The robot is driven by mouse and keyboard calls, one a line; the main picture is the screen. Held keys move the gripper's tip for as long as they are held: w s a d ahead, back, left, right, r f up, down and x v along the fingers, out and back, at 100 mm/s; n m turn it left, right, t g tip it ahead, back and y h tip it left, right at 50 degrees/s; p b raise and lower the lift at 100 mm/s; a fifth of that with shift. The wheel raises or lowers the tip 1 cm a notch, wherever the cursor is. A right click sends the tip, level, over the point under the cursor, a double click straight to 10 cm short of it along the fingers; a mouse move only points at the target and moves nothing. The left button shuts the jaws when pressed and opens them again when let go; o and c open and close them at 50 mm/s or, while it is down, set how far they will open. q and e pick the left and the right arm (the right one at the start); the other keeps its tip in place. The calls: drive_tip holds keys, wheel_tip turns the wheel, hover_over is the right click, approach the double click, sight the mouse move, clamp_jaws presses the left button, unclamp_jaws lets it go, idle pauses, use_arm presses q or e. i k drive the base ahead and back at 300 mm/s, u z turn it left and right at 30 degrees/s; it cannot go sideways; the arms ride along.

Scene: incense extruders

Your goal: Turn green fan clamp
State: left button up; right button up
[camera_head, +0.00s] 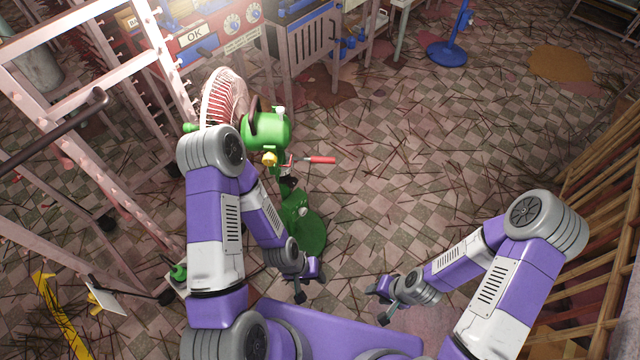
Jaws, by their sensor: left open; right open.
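The green fan stands left of centre, with a green motor housing (266,131), a white-and-red caged head (222,98) and a round green base (312,236). A clamp lever with a red handle (321,160) sticks out to the right of its post, below the housing. My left arm hides part of the fan's left side. My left gripper (307,285) is open and empty, low in front of the fan base, apart from it. My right gripper (380,300) is open and empty, further right over the floor.
A pale pink ladder-like rack (75,85) stands at the left. A machine with an OK panel (195,36) is behind the fan. A blue round stand base (447,54) is at the back. A wooden slatted rail (600,215) runs along the right. The stick-littered floor between is open.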

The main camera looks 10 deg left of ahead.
sight(291, 182)
drive_tip(key=z, duration=1.3)
drive_tip(key=i, duration=0.8)
drive_tip(key=u, duration=2.3)
